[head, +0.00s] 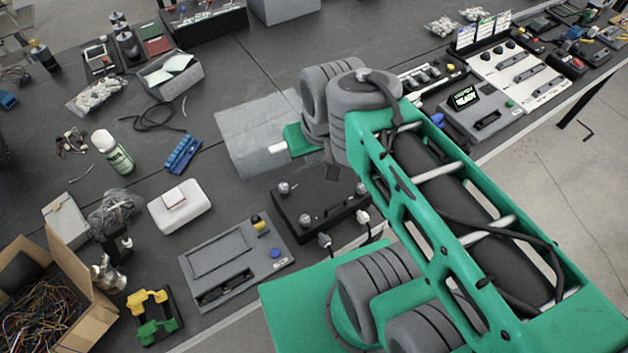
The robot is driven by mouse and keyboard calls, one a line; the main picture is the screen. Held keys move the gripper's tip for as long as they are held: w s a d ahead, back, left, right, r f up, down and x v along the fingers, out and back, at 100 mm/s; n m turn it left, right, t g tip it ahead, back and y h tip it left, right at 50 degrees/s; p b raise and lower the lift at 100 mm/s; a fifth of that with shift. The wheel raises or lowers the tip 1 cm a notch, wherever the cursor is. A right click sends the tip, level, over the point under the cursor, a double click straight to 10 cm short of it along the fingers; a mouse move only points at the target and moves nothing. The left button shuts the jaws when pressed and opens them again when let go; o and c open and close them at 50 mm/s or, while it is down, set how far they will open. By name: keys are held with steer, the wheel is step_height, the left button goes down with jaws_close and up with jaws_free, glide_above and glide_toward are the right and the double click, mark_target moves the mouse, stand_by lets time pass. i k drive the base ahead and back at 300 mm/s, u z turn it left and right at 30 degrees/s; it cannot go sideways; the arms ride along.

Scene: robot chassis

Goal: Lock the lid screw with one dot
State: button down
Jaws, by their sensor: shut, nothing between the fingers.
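A black box (319,213) with a flat lid lies on the dark bench at the middle of the head view. Silvery lid screws show at its left corner (283,187), near edge (304,221) and right side (361,188). Dot marks on them are too small to tell. What looks like the dark tip of my gripper (332,173) shows below my grey wrist, at the lid's far edge. It appears shut and empty. My arm hides most of it and the lid's far corner, so contact with a screw cannot be told.
A grey panel (232,262) with a blue button lies left of the box. A white case (180,206), a spray can (113,152) and a cardboard box of wires (58,290) are farther left. A device with a green-lit screen (480,108) is at right. My green arm covers the lower right.

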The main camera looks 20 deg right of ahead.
mark_target(305, 221)
steer(key=u, duration=0.2)
steer(key=k, duration=0.2)
steer(key=u, duration=1)
steer(key=k, duration=1.15)
steer(key=u, duration=0.5)
steer(key=i, duration=1.25)
steer(key=u, duration=0.65)
